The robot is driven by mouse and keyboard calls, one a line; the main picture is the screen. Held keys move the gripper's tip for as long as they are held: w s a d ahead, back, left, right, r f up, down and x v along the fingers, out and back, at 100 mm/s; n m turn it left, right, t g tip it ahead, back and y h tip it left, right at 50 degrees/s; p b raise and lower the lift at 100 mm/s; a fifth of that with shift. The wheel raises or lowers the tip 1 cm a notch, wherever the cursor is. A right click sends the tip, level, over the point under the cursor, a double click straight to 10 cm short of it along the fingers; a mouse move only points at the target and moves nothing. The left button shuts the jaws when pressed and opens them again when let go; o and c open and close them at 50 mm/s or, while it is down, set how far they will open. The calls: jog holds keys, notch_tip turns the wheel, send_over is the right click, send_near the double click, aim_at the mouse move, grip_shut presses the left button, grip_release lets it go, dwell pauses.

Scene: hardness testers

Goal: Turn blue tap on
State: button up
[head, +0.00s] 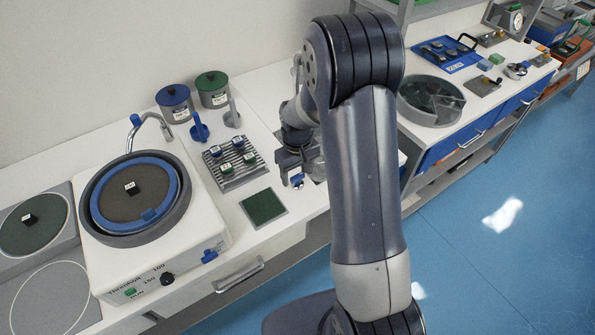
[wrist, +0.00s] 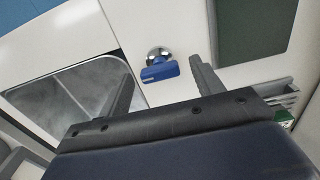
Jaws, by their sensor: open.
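The blue tap (wrist: 160,72) has a short blue lever on a round chrome base, set on the white counter. In the wrist view it lies between and just beyond the tips of my open gripper (wrist: 162,80), apart from both fingers. In the head view the blue tap (head: 297,181) shows small, just below my gripper (head: 297,165), near the counter's front edge. My arm hides part of the counter around the gripper.
A grey sink basin (wrist: 65,95) is to the left of the tap in the wrist view. A green pad (head: 263,207) and a ribbed rack with several small blocks (head: 234,178) are on the counter. The polishing machine (head: 185,225) stands left, with a curved spout (head: 150,118).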

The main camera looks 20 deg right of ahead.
jog(key=shift+c, duration=0.3)
jog(key=c, duration=0.9)
jog(key=m+b, duration=0.1)
jog(key=m, duration=0.3)
jog(key=shift+b, duration=0.3)
jog(key=m+b, duration=0.1)
jog(key=m, duration=0.4)
jog(key=m+b, duration=0.1)
jog(key=m, duration=0.4)
jog(key=shift+m+b, duration=0.4)
jog(key=shift+m, duration=1.6)
